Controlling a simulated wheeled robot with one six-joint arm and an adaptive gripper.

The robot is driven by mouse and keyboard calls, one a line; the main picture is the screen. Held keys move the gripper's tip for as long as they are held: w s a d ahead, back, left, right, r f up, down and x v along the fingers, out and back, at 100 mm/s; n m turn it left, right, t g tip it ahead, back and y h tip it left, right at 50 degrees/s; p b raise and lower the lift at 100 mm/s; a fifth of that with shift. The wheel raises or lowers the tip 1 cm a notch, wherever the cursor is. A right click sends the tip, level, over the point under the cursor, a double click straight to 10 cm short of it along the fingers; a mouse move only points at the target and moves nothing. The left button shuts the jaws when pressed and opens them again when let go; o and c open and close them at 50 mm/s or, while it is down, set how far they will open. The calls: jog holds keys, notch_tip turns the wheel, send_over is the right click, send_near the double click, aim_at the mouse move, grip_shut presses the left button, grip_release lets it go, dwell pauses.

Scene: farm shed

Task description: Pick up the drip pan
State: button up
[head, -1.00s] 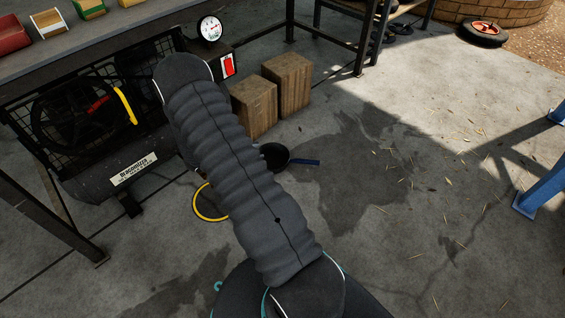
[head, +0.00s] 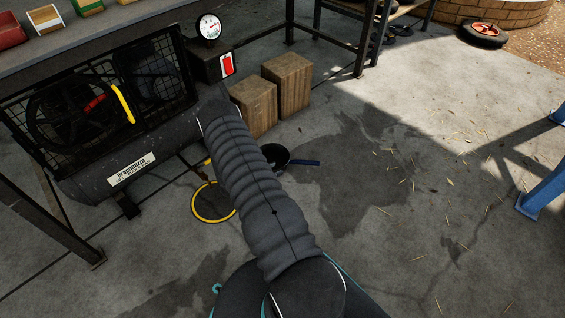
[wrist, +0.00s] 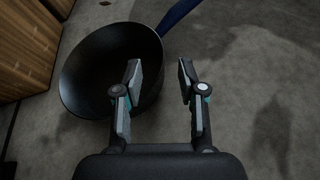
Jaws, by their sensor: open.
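The drip pan (head: 276,155) is a dark round pan with a blue handle (head: 304,162). It is on the concrete floor in front of the wooden blocks, partly hidden behind my arm in the head view. In the wrist view the pan (wrist: 88,62) fills the upper left, with its blue handle (wrist: 180,12) running up and right. My gripper (wrist: 157,68) is open and empty; its left finger overlaps the pan's right side in the picture, and its right finger shows over bare floor. I cannot tell the gap in height. The gripper is hidden in the head view.
Two wooden blocks (head: 287,82) stand behind the pan. A black compressor (head: 110,140) with a yellow handle is at left under a bench (head: 130,22). A yellow ring (head: 213,218) lies on the floor. Open floor with a dark stain spreads right.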

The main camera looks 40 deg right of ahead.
aim_at(284, 167)
jog(key=shift+b+x, duration=0.35)
jog(key=shift+x, duration=2.75)
jog(key=shift+r, duration=0.1)
grip_shut()
